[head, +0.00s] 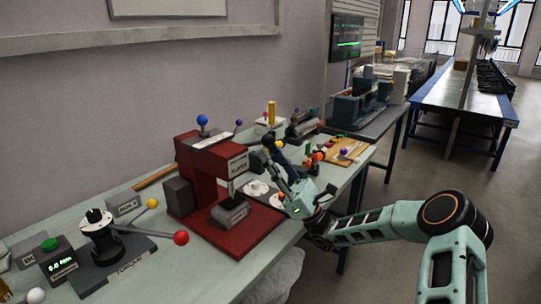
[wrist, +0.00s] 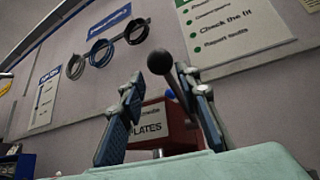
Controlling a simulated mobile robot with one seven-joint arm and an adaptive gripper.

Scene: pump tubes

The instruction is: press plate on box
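A red press (head: 205,165) stands on the bench, with a grey box (head: 230,212) on its base under the ram. White round plates (head: 257,188) lie just right of the press, partly hidden by my gripper. My gripper (head: 277,160) is right of the press, above the bench. In the wrist view my gripper (wrist: 160,105) has its fingers apart. A black ball knob (wrist: 160,62) on a rod shows between and above the fingertips; I cannot tell whether it touches the right finger. Behind it is a red body with a label reading "PLATES" (wrist: 149,122).
A black device with a red-knobbed lever (head: 180,238) and a small display box (head: 60,262) stand at the left of the bench. A wooden board with coloured parts (head: 345,150) and other fixtures crowd the far right. The wall is close behind.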

